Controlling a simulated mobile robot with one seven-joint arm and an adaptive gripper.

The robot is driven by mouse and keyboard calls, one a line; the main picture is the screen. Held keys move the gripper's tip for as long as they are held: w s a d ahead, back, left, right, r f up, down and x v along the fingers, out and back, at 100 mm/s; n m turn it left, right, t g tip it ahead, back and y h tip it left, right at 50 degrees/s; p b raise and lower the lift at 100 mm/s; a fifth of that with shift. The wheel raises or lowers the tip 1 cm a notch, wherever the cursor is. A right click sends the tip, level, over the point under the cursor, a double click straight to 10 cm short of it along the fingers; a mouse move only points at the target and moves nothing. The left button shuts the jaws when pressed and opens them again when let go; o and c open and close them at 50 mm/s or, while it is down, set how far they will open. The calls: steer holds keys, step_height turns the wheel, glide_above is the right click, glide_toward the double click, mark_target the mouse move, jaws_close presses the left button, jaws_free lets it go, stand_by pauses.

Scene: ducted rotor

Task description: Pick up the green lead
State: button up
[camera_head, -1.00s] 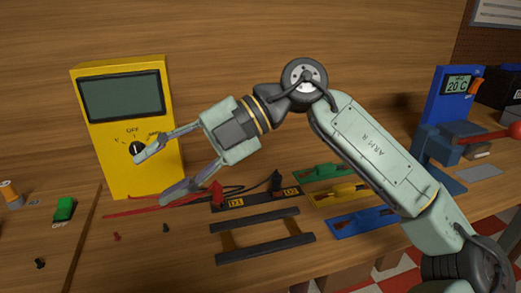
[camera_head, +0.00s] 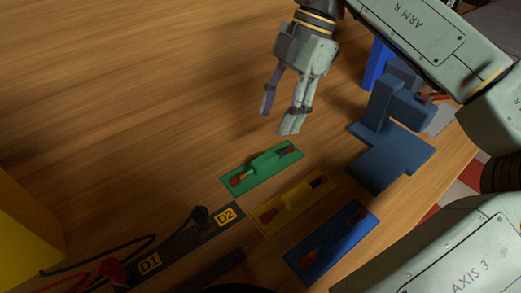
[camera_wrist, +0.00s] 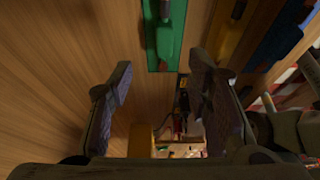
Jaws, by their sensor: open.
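The green lead (camera_head: 264,166) lies on a flat green plate on the wooden bench, with reddish-brown ends and a raised green middle. It also shows in the wrist view (camera_wrist: 165,38) at the top centre, beyond the fingers. My gripper (camera_head: 277,124) is open and empty, pointing down above the bench, just behind and above the green lead in the head view. In the wrist view my gripper's fingers (camera_wrist: 160,92) are spread wide with nothing between them.
A yellow lead (camera_head: 294,203) and a blue lead (camera_head: 332,243) lie beside the green one. A blue vise-like stand (camera_head: 392,145) is to the right. A black strip marked D1 and D2 (camera_head: 188,243) is front left.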

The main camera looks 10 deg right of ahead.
mark_target(264, 158)
steer(key=x, duration=0.3)
steer(key=shift+s+a+f, duration=0.1)
steer(key=shift+s, duration=0.05)
steer(key=shift+p+x, duration=1.25)
steer(key=shift+x, duration=1.5)
steer(key=shift+s, duration=0.1)
steer(key=shift+c, duration=0.4)
jaws_close()
